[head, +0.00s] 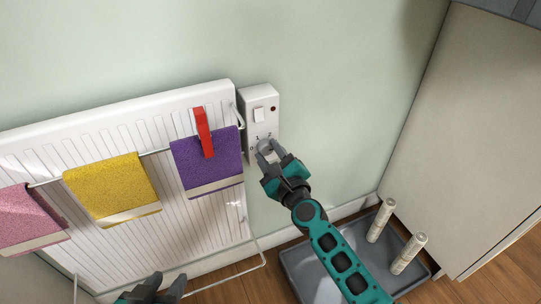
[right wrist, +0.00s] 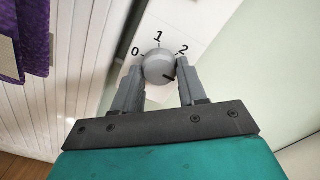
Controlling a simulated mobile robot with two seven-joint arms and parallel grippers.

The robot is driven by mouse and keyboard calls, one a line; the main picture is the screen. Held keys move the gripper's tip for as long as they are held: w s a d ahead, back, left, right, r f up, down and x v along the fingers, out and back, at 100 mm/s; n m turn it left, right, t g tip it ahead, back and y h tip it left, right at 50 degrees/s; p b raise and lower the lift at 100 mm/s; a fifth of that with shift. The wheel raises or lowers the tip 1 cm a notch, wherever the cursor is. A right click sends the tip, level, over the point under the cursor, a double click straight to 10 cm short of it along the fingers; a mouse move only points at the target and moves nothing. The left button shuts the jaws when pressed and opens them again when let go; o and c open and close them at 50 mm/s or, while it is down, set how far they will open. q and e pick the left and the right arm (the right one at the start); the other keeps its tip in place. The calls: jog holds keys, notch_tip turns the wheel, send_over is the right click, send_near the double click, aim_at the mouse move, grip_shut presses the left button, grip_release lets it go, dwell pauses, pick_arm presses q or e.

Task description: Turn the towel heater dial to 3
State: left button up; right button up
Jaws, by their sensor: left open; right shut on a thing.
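The towel heater dial (right wrist: 158,66) is a round grey knob on a white control box (head: 262,100) beside the heater (head: 120,150). In the right wrist view the marks 0, 1 and 2 show around it; no 3 is visible. A dark pointer line on the knob points to the lower right, past the 2, toward the right finger. My right gripper (head: 266,150) is shut on the dial, one finger on each side; it also shows in the right wrist view (right wrist: 158,82). My left gripper (head: 166,282) is open and empty at the bottom edge, below the heater.
Purple (head: 208,160), yellow (head: 112,187) and pink (head: 28,215) towels hang on the heater's rail, with a red strip (head: 203,132) over the purple one. A grey tray (head: 300,268) with two pale cylinders (head: 381,220) lies on the floor. A cabinet (head: 460,140) stands at right.

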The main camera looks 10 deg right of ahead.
dwell(0.5)
jog(key=o, duration=1.1)
jog(key=shift+c, duration=0.2)
jog(key=shift+s+d, duration=0.1)
jog(key=shift+s, duration=0.45)
jog(key=s+d, duration=0.2)
jog(key=s, duration=0.9)
jog(key=shift+s+d+p, duration=0.15)
jog(key=shift+s+p, duration=0.15)
jog(key=shift+p, duration=0.1)
